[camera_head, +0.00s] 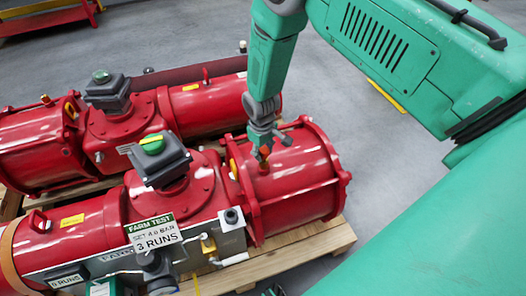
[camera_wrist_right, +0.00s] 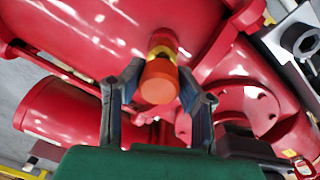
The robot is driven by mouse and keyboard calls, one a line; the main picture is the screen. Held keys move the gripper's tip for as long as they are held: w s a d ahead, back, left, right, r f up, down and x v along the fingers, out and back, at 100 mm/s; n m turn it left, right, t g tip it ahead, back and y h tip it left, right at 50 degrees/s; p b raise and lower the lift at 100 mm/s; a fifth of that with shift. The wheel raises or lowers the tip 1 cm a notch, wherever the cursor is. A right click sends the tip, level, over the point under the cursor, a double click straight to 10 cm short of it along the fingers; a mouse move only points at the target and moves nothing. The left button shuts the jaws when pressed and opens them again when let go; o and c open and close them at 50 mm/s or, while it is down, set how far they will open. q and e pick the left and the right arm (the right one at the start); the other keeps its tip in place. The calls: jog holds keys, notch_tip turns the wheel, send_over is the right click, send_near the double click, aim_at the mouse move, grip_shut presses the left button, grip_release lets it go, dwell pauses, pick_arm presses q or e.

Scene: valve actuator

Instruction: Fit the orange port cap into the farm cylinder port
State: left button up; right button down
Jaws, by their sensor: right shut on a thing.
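My right gripper (camera_head: 265,142) points down over the red cylinder (camera_head: 305,180) at the right end of the front actuator, which carries the FARM TEST sign (camera_head: 153,230). It is shut on the orange port cap (camera_wrist_right: 159,83), which shows between the two fingers of the right gripper (camera_wrist_right: 160,98) in the right wrist view. A yellow ring (camera_wrist_right: 160,52) shows directly beyond the cap, against the red cylinder wall. In the head view the fingers nearly reach the cylinder's top, where a small yellow-orange spot (camera_head: 264,160) shows. The port opening is hidden, and I cannot tell how deep the cap sits.
A second red actuator (camera_head: 35,145) lies behind the front one. Both rest on wooden pallets (camera_head: 300,248). Black boxes with green tops (camera_head: 152,145) stand up left of the gripper.

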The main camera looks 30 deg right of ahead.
aim_at(262, 150)
jog(key=shift+f+b, duration=0.7)
jog(key=shift+f, duration=0.4)
jog(key=c, duration=1.1)
grip_release()
jog(key=shift+c, duration=0.2)
jog(key=r, duration=1.2)
jog(key=shift+s+a, duration=0.15)
jog(key=shift+a, duration=0.2)
jog(key=shift+f, duration=0.1)
jog(key=s+a+f, duration=0.1)
jog(key=s+f, duration=0.4)
jog(key=s, duration=0.3)
jog(key=s+a+f, duration=0.1)
jog(key=s+f, duration=0.4)
jog(key=s, duration=0.3)
jog(key=s+m, duration=0.1)
jog(key=s, duration=1.3)
jog(key=shift+a+f+y, duration=0.35)
jog(key=shift+y, duration=0.05)
